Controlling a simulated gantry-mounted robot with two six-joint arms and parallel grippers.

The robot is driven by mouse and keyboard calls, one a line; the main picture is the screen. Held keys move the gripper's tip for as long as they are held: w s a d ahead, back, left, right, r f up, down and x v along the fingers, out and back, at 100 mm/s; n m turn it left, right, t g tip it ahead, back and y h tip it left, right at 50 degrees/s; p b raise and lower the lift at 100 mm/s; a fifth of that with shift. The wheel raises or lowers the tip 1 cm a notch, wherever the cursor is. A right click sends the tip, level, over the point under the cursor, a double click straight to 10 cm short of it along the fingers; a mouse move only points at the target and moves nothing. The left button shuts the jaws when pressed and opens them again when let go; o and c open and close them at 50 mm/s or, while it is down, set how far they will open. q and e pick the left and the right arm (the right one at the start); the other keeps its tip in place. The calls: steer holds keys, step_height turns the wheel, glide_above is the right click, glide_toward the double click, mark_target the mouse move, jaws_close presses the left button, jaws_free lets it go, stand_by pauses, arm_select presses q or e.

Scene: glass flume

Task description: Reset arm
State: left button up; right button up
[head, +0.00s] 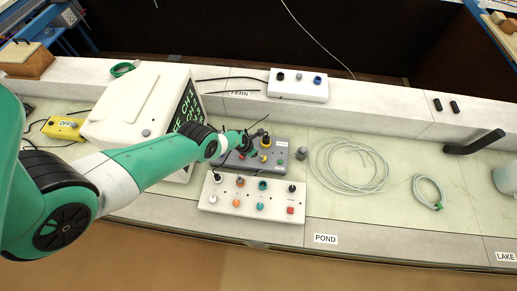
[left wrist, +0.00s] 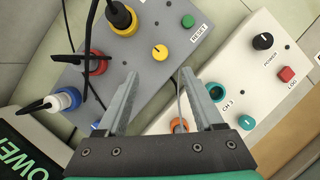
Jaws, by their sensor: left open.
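My left gripper (head: 247,147) reaches in from the left over a grey box (head: 272,158). In the left wrist view its two fingers (left wrist: 158,80) are spread apart, with no object clearly between them. The grey box there (left wrist: 150,75) carries a green button (left wrist: 187,20), a label reading RESET (left wrist: 199,33) and a yellow knob (left wrist: 160,52) just beyond the fingertips. A black plug in a yellow collar (left wrist: 121,17), a red socket (left wrist: 96,62) and a blue-collared plug (left wrist: 66,99) are also on it. My right gripper is not in view.
A white control box (head: 250,209) with knobs and a red button stands in front of the grey box. A white case (head: 120,105) with a dark display is at left. A coiled pale hose (head: 348,166) lies at right. Black cables cross the grey box.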

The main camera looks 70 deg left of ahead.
arm_select(q)
steer(key=shift+s+r, duration=0.15)
steer(key=shift+r, duration=0.15)
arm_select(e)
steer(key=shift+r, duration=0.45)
